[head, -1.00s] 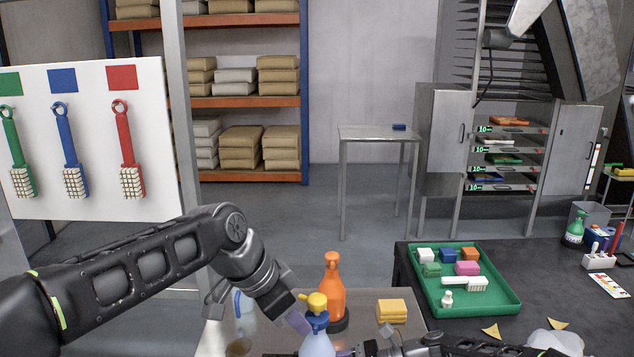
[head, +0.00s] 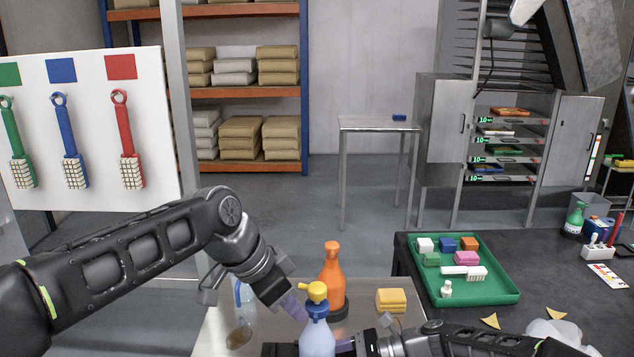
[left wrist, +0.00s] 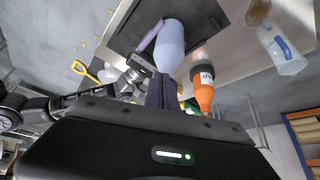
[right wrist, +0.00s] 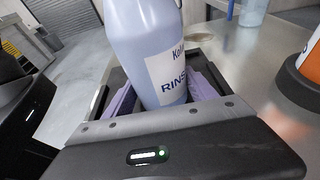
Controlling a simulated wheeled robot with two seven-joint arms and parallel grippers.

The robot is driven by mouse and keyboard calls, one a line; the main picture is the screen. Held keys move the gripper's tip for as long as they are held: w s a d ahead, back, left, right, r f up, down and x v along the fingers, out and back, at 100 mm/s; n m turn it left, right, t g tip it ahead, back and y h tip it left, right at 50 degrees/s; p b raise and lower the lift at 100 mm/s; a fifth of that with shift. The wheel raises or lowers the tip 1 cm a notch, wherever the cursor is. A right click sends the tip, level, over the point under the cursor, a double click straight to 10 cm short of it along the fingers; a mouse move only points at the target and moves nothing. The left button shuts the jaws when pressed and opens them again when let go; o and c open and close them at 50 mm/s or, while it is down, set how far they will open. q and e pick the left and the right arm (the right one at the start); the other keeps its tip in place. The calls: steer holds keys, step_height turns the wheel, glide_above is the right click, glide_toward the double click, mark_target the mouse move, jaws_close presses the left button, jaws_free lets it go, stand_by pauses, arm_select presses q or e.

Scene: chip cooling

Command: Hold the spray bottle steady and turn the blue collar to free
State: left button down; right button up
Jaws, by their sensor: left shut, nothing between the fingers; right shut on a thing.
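The spray bottle (head: 318,338) has a pale blue body, a blue collar (head: 315,308) and a yellow spray head (head: 316,290). It stands upright at the lower middle of the head view. My right gripper (right wrist: 165,98) is shut on its body, with a purple finger on each side; the label reads "RINSE". My left gripper (head: 295,307) is shut and empty, its purple fingertips close to the left side of the collar. The left wrist view shows the bottle body (left wrist: 170,45) just beyond the shut fingers (left wrist: 161,92); the collar and head are hidden there. I cannot tell whether the fingers touch the collar.
An orange spray bottle (head: 331,275) stands right behind in a dark base. Yellow sponges (head: 391,301) lie to its right. A clear jug (head: 243,295) stands left. A green tray (head: 500,296) of small items is on the dark counter at right.

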arm_select(q)
steer(key=shift+r, duration=2.5)
steer(key=w+a, duration=0.1)
steer(key=w+a+r, duration=0.1)
steer(key=w, duration=0.1)
steer(key=shift+w+a, duration=0.1)
steer(key=shift+a, duration=0.05)
steer(key=shift+f, duration=0.15)
step_height(320, 180, down, 7)
steer(key=shift+d, duration=0.65)
steer(key=shift+s, duration=0.4)
steer(key=shift+s+d, duration=0.25)
steer(key=shift+s, duration=0.1)
